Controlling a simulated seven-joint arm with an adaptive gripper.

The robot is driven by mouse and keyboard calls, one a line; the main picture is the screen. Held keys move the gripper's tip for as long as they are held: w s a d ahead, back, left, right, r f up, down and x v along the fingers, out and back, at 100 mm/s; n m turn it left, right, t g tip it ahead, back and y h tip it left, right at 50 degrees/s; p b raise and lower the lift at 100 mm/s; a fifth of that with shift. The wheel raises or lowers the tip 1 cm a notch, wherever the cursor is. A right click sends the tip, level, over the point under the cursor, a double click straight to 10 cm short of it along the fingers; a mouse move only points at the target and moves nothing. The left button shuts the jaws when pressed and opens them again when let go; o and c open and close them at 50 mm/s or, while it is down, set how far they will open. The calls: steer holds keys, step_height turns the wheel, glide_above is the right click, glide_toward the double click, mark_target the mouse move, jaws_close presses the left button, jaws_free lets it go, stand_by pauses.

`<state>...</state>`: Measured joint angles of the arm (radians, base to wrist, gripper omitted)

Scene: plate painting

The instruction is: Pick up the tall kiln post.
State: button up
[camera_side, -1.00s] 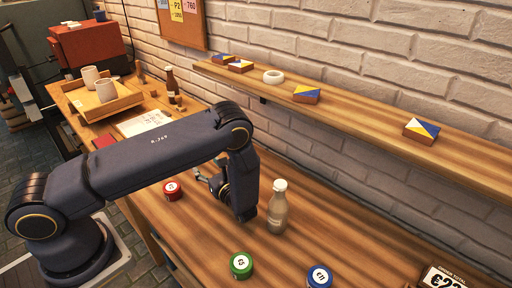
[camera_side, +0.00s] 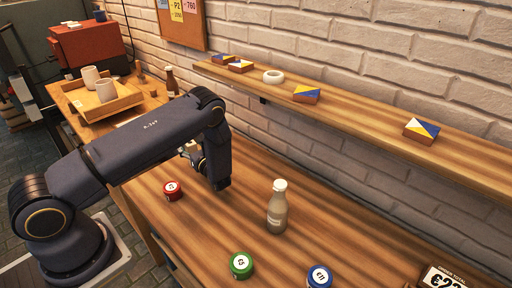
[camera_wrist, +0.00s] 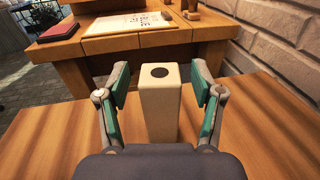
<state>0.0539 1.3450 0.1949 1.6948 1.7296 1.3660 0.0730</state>
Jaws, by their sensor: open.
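The tall kiln post (camera_wrist: 160,107) is a cream, square-sided block with a dark round hole in its top. In the wrist view it stands upright on the wooden table, centred between the green-padded fingers of my gripper (camera_wrist: 161,98). The fingers are open, one on each side of the post, with a visible gap to it. In the side view, my gripper (camera_side: 190,152) is mostly behind my arm, and a pale part of the post (camera_side: 191,146) shows beside it.
A red tin (camera_side: 172,191) stands left of my gripper. A bottle (camera_side: 278,207), a green tin (camera_side: 241,265) and a blue tin (camera_side: 319,276) are to the right. The wall shelf (camera_side: 370,122) runs along the brick wall. A raised bench (camera_wrist: 120,47) with a paper lies beyond the post.

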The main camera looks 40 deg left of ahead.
steer(key=shift+c, duration=0.3)
jaws_close()
stand_by(0.4)
